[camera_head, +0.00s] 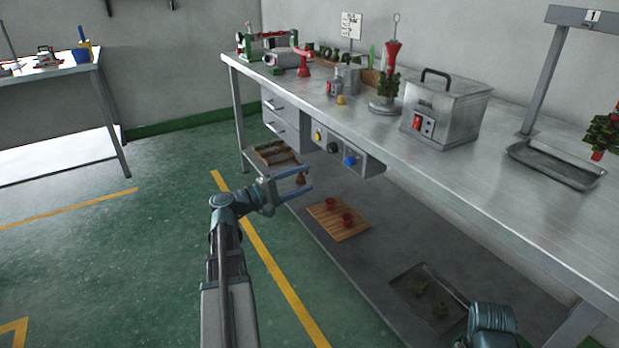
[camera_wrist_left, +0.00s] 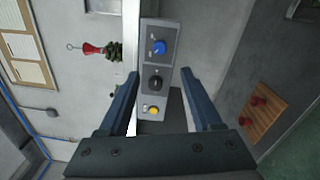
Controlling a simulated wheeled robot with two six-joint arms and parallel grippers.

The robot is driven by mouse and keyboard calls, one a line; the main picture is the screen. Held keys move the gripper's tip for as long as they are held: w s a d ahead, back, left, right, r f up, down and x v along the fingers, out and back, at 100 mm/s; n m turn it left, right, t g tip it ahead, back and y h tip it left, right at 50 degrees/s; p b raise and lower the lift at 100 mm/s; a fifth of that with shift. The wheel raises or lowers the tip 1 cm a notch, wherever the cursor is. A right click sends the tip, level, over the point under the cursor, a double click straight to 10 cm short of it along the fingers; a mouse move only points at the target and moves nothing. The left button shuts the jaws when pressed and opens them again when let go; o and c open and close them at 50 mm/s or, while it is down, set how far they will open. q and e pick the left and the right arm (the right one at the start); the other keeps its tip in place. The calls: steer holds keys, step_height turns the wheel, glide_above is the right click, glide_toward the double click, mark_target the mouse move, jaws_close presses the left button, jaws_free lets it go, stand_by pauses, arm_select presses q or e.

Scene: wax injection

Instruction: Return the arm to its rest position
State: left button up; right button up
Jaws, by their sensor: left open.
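My left gripper (camera_head: 303,181) is open, with its two blue fingers apart, in front of the workbench (camera_head: 480,160) and below its drawers. A small brown object shows between the fingers in the head view; I cannot tell its exact distance. In the left wrist view the gripper (camera_wrist_left: 160,82) holds nothing, and the control panel (camera_wrist_left: 158,65) with blue, black and yellow knobs shows beyond the fingers. The panel also shows under the bench top in the head view (camera_head: 338,150). A teal part of my right arm (camera_head: 490,325) shows at the lower right; its gripper is not visible.
The lower shelf (camera_head: 370,262) holds a wooden board (camera_head: 328,222) with red pieces and a dark tray (camera_head: 400,284) with green pieces. The green floor (camera_head: 120,260) at left is clear.

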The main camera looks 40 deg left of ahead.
stand_by(0.5)
arm_select(q)
steer(key=w+d+f+m+g+h, duration=0.1)
steer(key=d+f+m+g, duration=0.5)
steer(key=d, duration=0.8)
steer(key=d+f+m+g+h, duration=0.1)
steer(key=d+f+m+g, duration=0.35)
steer(key=d, duration=0.85)
steer(key=s+d+f+m+g+y, duration=0.7)
steer(key=s+d+f+m+y, duration=0.4)
steer(key=s+d, duration=0.45)
step_height(320, 180, up, 34)
steer(key=n+p, duration=0.1)
steer(key=p, duration=3.5)
steer(key=shift+w+r+n+h, duration=0.15)
steer(key=shift+r+n+h, duration=0.1)
steer(key=shift+n+h, duration=0.15)
